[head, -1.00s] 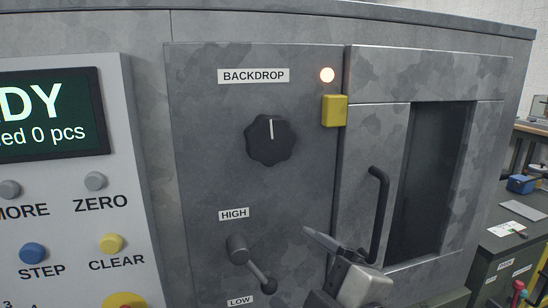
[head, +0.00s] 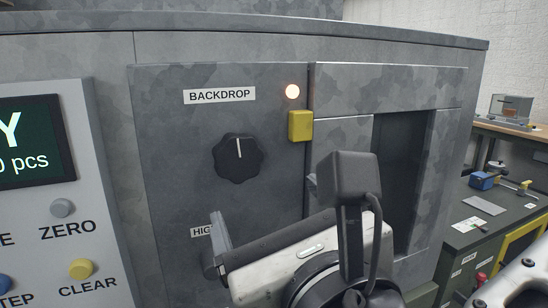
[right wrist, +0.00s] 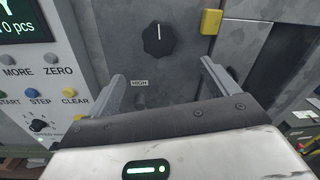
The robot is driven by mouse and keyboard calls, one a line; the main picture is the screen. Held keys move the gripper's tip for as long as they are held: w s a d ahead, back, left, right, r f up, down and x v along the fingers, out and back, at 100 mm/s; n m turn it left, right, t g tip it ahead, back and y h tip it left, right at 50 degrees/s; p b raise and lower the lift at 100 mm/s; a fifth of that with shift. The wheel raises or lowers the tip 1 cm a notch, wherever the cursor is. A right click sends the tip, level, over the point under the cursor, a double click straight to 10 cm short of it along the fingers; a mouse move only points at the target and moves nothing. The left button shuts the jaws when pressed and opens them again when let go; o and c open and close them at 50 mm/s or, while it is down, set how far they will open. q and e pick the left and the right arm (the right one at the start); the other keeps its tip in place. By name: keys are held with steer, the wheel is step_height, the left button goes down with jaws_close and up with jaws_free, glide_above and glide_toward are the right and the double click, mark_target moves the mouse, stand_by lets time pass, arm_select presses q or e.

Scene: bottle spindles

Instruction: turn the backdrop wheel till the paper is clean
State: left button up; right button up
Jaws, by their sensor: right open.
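The backdrop wheel is a black scalloped knob (head: 237,158) under the BACKDROP label (head: 219,95) on the grey machine panel. Its white pointer line is near upright. It also shows in the right wrist view (right wrist: 158,40), ahead of and between the fingers. My right gripper (head: 263,207) is open and empty, below and slightly right of the knob and apart from it. In the right wrist view the gripper (right wrist: 161,73) has its fingers spread wide. No paper can be made out; the window (head: 398,150) at the right looks dark. My left gripper is not in view.
A lit lamp (head: 292,92) and a yellow block (head: 300,126) sit right of the knob. A button panel with a screen (head: 30,145) is at left. The lever near the HIGH label (right wrist: 139,82) is mostly hidden. A bench (head: 490,225) stands at far right.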

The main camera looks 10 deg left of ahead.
mark_target(240, 163)
steer(key=p+x, duration=0.3)
steer(key=x, duration=1.1)
steer(key=shift+r, duration=0.1)
steer(key=shift+w+a, duration=0.25)
steer(key=shift+w, duration=0.1)
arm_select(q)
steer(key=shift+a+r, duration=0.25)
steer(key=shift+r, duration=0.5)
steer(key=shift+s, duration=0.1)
arm_select(e)
steer(key=c, duration=1)
